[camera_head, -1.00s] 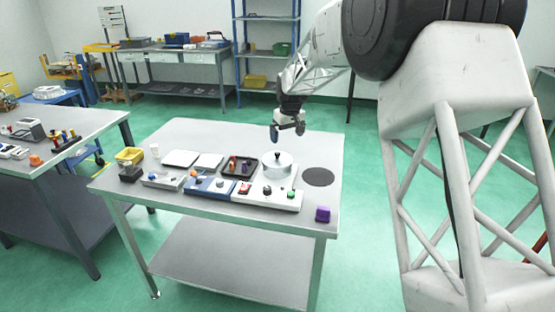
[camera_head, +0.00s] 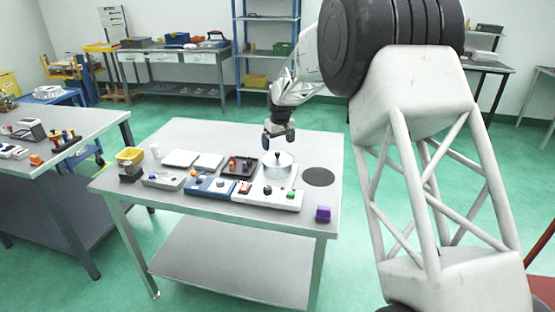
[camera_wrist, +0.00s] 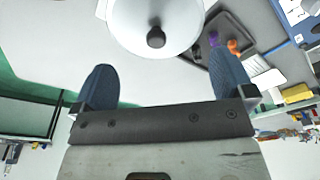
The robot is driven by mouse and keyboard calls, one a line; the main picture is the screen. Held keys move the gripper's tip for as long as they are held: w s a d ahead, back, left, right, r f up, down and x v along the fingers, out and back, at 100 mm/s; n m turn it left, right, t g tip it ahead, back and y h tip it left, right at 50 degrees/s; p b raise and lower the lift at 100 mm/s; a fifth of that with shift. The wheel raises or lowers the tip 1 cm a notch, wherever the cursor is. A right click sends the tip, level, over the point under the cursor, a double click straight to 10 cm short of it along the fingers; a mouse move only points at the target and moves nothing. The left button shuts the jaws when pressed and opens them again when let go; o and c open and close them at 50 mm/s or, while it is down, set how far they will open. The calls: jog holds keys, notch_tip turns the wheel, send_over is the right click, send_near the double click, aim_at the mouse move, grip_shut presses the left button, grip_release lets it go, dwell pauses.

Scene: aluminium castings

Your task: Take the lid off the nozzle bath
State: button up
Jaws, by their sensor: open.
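The nozzle bath (camera_head: 279,172) is a round white pot on the work table, with a pale lid (camera_head: 270,158) on it. The lid has a dark knob (camera_head: 278,155). In the wrist view the lid (camera_wrist: 130,30) fills the top middle, with its dark knob (camera_wrist: 156,38) near the centre. My gripper (camera_head: 279,139) is above and just behind the bath, pointing down. In the wrist view its two blue fingers (camera_wrist: 165,76) are wide apart with nothing between them, and the knob lies beyond their tips.
A dark round disc (camera_head: 318,177) lies right of the bath. A dark tray (camera_head: 226,172) with small parts stands to its left. Control boxes with coloured buttons (camera_head: 266,194) line the front, with a purple block (camera_head: 323,214) at the corner. The table's back (camera_head: 215,130) is clear.

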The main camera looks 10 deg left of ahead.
aim_at(278, 153)
jog(key=shift+f, duration=0.3)
jog(key=shift+f, duration=0.15)
jog(key=shift+w+a+f, duration=0.1)
jog(key=shift+w+f, duration=0.15)
jog(key=shift+f, duration=1)
jog(key=shift+w+a+f, duration=0.1)
jog(key=shift+w+f, duration=0.1)
jog(key=shift+f, duration=1)
jog(key=shift+c, duration=0.5)
jog(key=shift+d+f, duration=0.1)
jog(key=shift+f, duration=0.05)
jog(key=c, duration=1.8)
